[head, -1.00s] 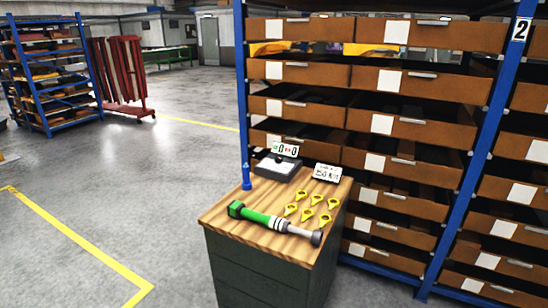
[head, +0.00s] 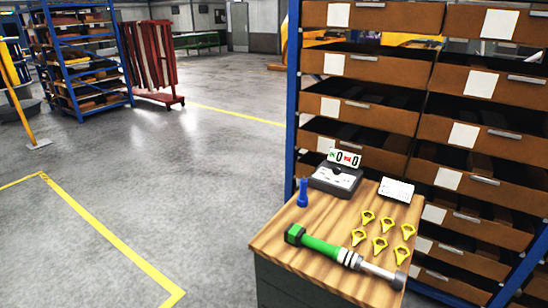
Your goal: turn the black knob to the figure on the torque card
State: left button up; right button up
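A green tool with a grey shaft (head: 322,249) lies on the wooden top of a cabinet (head: 283,247). Neither of my grippers is in view.
Several yellow tags (head: 380,245) lie behind the tool. A grey box (head: 335,179) with a display sign (head: 344,157) and a blue peg-like piece (head: 302,192) stand at the back. A blue rack of brown bins (head: 360,112) rises behind.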

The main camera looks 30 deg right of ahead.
aim_at(337, 170)
jog(key=i+j+u, duration=0.25)
jog(key=i+u, duration=0.15)
jog(key=i, duration=0.25)
jog(key=i+u, duration=0.35)
jog(key=i, duration=0.35)
jog(key=i+l+z, duration=0.1)
jog(key=i+z, duration=0.7)
jog(key=i+j+z, duration=0.25)
jog(key=z, duration=0.15)
jog(key=i+l+z, duration=0.15)
jog(key=i+z, duration=0.2)
jog(key=z, duration=0.15)
jog(key=i+z, duration=0.35)
jog(key=z, duration=0.15)
jog(key=i+j+z, duration=0.15)
jog(key=i+z, duration=0.2)
jog(key=z, duration=0.15)
